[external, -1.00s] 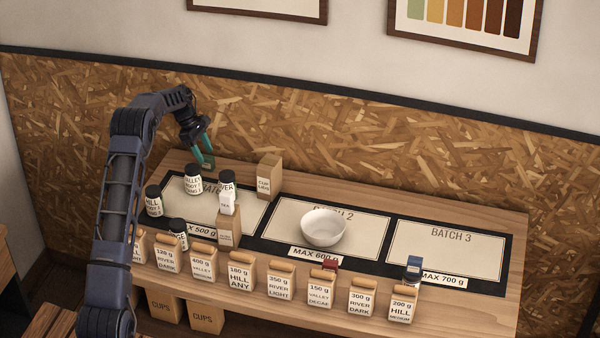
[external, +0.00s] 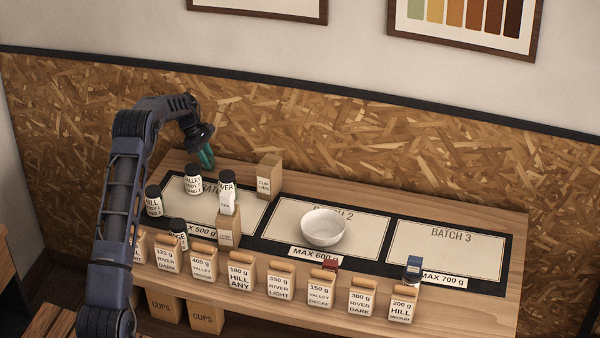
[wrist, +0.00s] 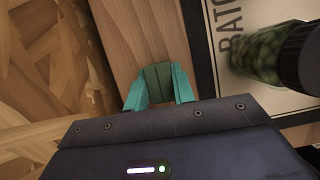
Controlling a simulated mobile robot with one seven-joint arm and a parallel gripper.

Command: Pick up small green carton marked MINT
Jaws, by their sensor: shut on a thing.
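The small green carton (wrist: 158,78) shows between the two teal fingers of my gripper (wrist: 159,90) in the wrist view. The fingers are shut on its two sides. I see no MINT marking on the face turned to the wrist camera. In the external view my gripper (external: 207,158) points down at the back left edge of the wooden counter, behind the Batch 1 mat. The carton cannot be made out clearly there, and I cannot tell whether it touches the counter.
Black-lidded jars (external: 193,181) stand on the left mat, one close to my gripper. A tall kraft box (external: 268,177) stands to its right. A white bowl (external: 323,228) sits on the middle mat. Several labelled bags (external: 240,274) line the front. The right mat (external: 445,250) is mostly clear.

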